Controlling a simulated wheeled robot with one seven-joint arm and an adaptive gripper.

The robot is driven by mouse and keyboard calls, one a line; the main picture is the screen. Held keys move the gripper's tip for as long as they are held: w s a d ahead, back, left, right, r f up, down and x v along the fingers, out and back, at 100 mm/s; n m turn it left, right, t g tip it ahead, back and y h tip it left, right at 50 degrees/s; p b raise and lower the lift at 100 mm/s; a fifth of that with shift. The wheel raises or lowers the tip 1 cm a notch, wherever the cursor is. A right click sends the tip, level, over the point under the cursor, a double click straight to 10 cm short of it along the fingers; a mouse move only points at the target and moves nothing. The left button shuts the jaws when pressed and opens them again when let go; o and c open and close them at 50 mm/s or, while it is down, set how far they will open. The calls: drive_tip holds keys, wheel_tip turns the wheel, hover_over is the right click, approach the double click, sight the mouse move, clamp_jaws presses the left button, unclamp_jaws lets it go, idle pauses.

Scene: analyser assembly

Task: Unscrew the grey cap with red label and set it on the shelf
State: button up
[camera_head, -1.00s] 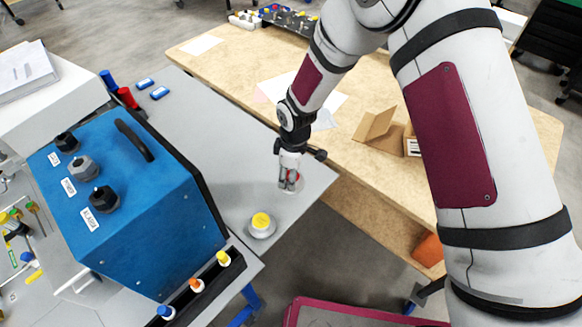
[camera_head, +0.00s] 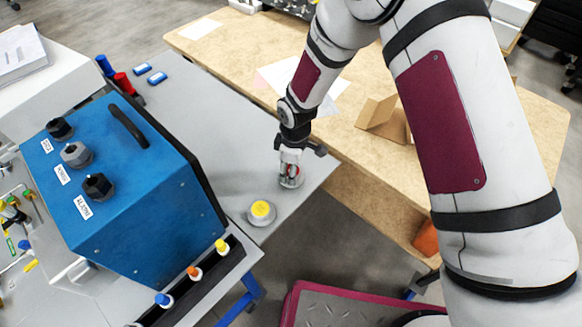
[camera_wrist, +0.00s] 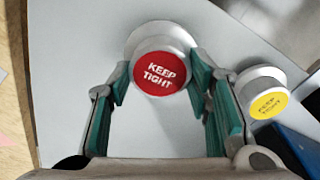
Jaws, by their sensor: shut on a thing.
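The grey cap with red label (camera_wrist: 160,73) reads "KEEP TIGHT" and sits between my fingers in the wrist view. Its round grey rim shows behind the label, over the grey shelf surface (camera_head: 215,130). My gripper (camera_wrist: 161,79) is shut on this cap, with a green-padded finger on either side. In the head view my gripper (camera_head: 290,177) points down near the right edge of the grey surface, and the cap is mostly hidden by the fingers. I cannot tell whether the cap is clear of the surface below it.
A grey cap with yellow label (camera_head: 261,211) stands close by, also in the wrist view (camera_wrist: 265,95). The blue analyser box (camera_head: 130,195) with black and grey knobs stands to the left. Blue and red items lie at the back left. A wooden table (camera_head: 345,110) adjoins behind.

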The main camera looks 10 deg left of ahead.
drive_tip(key=shift+f, duration=0.6)
idle(0.3)
drive_tip(key=o, duration=1.4)
drive_tip(key=shift+o, duration=0.2)
drive_tip(key=shift+r+p, duration=0.4)
drive_tip(key=shift+r, duration=3.1)
